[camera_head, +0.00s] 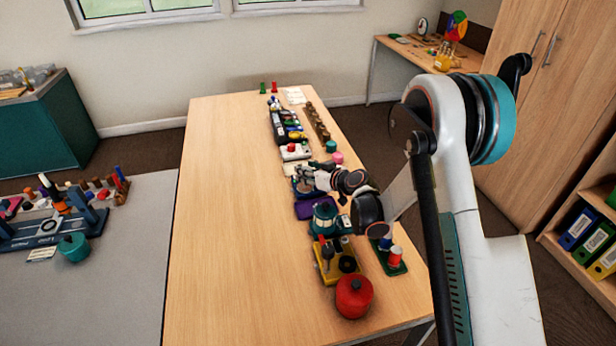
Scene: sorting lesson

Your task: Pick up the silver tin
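My gripper (305,179) is over the row of items along the right half of the long wooden table (225,220), around the middle of its length. It points left and is small in the picture. Its fingers blend with the items under it, so I cannot tell whether they are open, shut or holding anything. I cannot make out a silver tin for certain; my gripper and arm cover part of the row.
A red lidded pot (354,297) stands at the near end, close to a yellow tray (327,275) and a green board (387,267). A teal pot (324,217) and a purple tray (308,210) are close to the gripper. The table's left half is clear.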

